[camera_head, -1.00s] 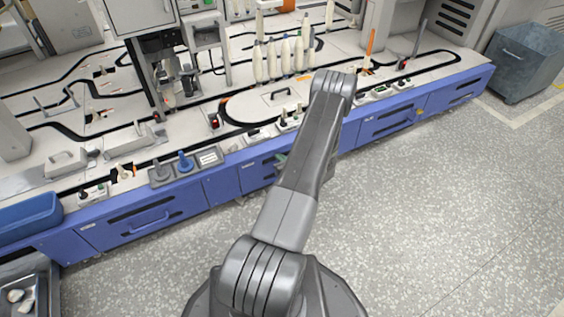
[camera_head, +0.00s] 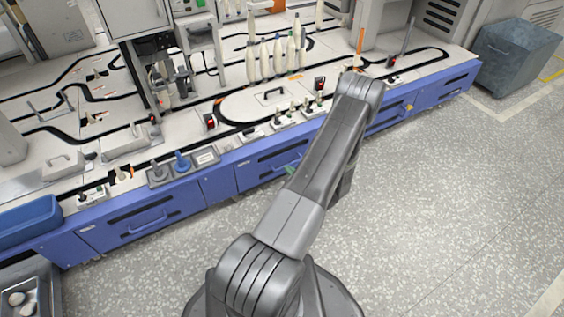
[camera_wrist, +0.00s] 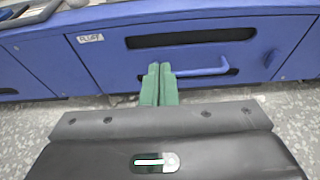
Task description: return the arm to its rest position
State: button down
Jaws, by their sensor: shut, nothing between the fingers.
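My gripper shows in the wrist view (camera_wrist: 159,72) with its two green fingers side by side, shut and empty. In the head view my arm reaches forward and to the right, bent at the elbow. Most of my gripper is hidden behind the arm there; a small green bit (camera_head: 290,169) shows to the left of the arm, in front of the blue drawers.
The long machine (camera_head: 225,183) with blue drawer fronts runs across the view. White bobbins (camera_head: 265,60) stand on its top. A blue tray (camera_head: 28,222) is at the left, a grey bin (camera_head: 515,58) at the far right. The speckled floor (camera_head: 440,200) to the right is clear.

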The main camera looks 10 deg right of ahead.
jog(key=shift+v, duration=1.2)
jog(key=shift+f, duration=0.1)
